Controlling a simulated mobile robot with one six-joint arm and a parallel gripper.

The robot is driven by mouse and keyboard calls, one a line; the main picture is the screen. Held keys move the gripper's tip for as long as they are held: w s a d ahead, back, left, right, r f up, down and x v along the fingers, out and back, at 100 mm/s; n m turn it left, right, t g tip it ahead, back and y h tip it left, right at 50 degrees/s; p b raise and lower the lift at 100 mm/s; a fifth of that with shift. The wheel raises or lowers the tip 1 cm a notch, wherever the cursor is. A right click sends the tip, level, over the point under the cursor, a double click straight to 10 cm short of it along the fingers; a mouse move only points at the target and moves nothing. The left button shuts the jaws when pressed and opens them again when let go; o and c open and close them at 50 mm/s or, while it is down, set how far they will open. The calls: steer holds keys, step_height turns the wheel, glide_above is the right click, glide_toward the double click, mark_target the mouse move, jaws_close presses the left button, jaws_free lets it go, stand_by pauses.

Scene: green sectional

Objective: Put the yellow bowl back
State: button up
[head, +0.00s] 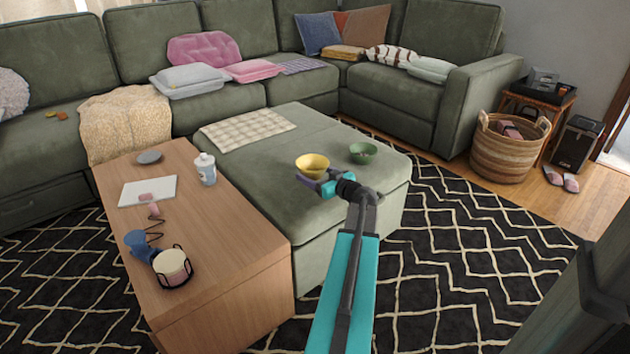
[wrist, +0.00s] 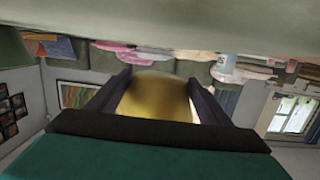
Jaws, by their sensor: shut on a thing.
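The yellow bowl (head: 312,164) is at the end of my arm in the head view, over the green ottoman (head: 280,190). My gripper (head: 318,182) is shut on it. In the wrist view the bowl (wrist: 158,97) fills the space between the two dark fingers (wrist: 160,100). Whether the bowl touches the ottoman or hangs just above it, I cannot tell. A green bowl (head: 363,153) sits on the ottoman to the right of the yellow bowl, apart from it.
A checked cloth (head: 248,129) lies on the ottoman's far left. A woven basket (head: 500,150) stands at right.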

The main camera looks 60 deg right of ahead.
stand_by(0.3)
steer(key=shift+w+d+f+b, duration=0.1)
steer(key=shift+w+d+b, duration=0.25)
steer(key=shift+d, duration=0.4)
steer(key=shift+w+d+f, duration=0.1)
steer(key=shift+d+f, duration=0.05)
steer(key=shift+f, duration=1.35)
steer(key=shift+f+p, duration=0.55)
steer(key=shift+f, duration=0.05)
steer(key=o, duration=1.3)
steer(key=shift+c, duration=0.2)
steer(key=shift+f, duration=0.1)
steer(key=shift+f+b, duration=0.1)
steer(key=shift+b, duration=0.3)
